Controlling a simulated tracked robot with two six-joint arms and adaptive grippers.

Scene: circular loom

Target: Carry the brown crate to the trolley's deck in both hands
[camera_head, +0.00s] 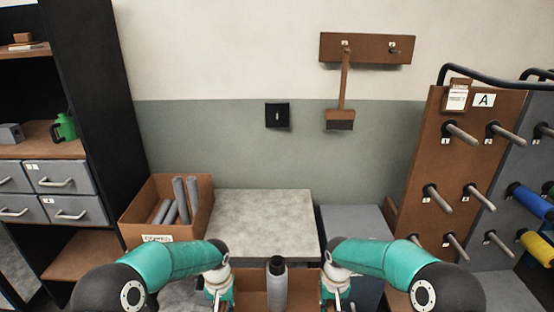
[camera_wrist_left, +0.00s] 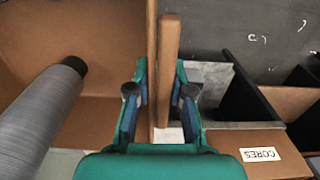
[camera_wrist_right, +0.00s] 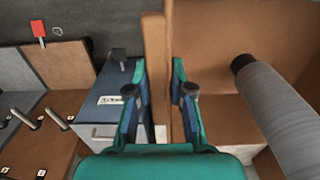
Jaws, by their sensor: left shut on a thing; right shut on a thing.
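The brown crate (camera_head: 252,287) is at the bottom middle of the head view, between my two grippers, its lower part cut off by the frame. A grey spool with a dark top (camera_head: 278,285) stands in it. My left gripper (camera_head: 220,288) is shut on the crate's left side; the left wrist view shows its fingers (camera_wrist_left: 160,100) on either side of the wooden edge. My right gripper (camera_head: 337,288) is shut on the right side, its fingers (camera_wrist_right: 160,100) astride the edge there. I cannot tell for sure which surface is the trolley's deck.
A pale grey top (camera_head: 262,215) lies bare ahead of the crate. Left of it is a brown box of grey tubes, labelled CORES (camera_head: 140,228). A grey cabinet (camera_head: 355,222) stands right of it. A peg board marked A (camera_head: 425,160) stands further right, shelves (camera_head: 60,140) at left.

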